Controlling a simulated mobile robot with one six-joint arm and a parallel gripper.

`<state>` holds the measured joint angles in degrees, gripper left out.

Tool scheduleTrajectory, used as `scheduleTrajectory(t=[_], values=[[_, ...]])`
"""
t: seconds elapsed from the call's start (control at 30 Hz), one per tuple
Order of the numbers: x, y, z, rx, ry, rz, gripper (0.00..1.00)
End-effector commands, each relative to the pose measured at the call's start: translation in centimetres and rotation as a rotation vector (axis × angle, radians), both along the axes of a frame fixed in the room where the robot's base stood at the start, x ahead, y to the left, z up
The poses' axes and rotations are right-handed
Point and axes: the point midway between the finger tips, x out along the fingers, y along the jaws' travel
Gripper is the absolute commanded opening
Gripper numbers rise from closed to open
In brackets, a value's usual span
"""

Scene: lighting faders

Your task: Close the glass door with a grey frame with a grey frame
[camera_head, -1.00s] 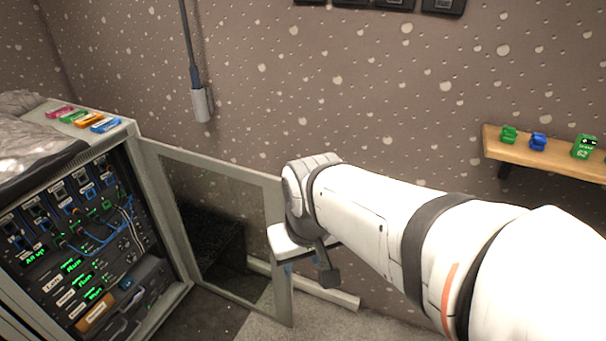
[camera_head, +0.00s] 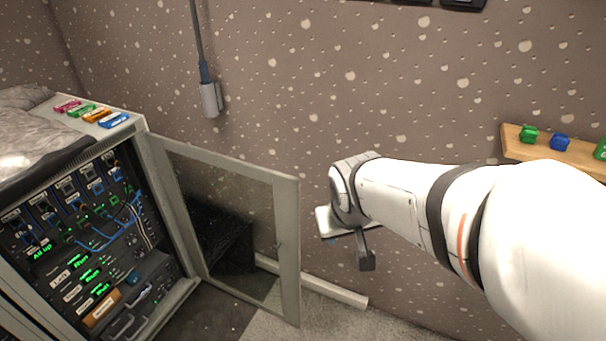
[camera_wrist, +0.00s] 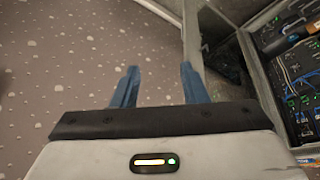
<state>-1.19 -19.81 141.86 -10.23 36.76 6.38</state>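The glass door (camera_head: 287,250) with a grey frame stands swung open from the left-hand cabinet, hinged at the cabinet's right front edge. Its pane is see-through. My gripper (camera_head: 338,222) is to the right of the door's free edge in the head view, with a visible gap; its fingers are mostly hidden there. In the wrist view my gripper (camera_wrist: 159,80) has two blue fingers spread apart with nothing between them. The door's grey frame (camera_wrist: 191,42) shows just beyond the right finger in that view; I cannot tell the exact distance.
The equipment rack (camera_head: 95,255) holds panels with green displays and blue cables. Coloured blocks (camera_head: 95,114) sit on its top. A wooden shelf (camera_head: 515,143) with small blocks is on the wall at right. A pale skirting strip (camera_head: 335,291) runs along the wall's foot behind the door.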

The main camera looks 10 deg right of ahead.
Motion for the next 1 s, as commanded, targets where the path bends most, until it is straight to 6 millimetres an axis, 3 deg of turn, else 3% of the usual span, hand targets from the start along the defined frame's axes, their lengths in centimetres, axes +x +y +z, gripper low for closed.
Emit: scheduleTrajectory(t=[0.03,0.2,0.37,0.5,0.6,0.73,1.0], values=[[2.5,-1.3,-1.7,-0.036,-0.043,0.012,0.40],[10.9,-4.7,-5.3,-0.124,-0.253,0.130,0.40],[17.1,-6.2,-9.2,-0.147,-0.447,0.282,0.40],[20.3,-5.3,-13.3,-0.056,-0.611,0.437,0.40],[21.2,-4.2,-16.1,0.052,-0.728,0.535,0.40],[20.8,-2.8,-19.0,0.226,-0.872,0.629,0.40],[18.2,-1.5,-21.0,0.499,-1.069,0.695,0.40]])
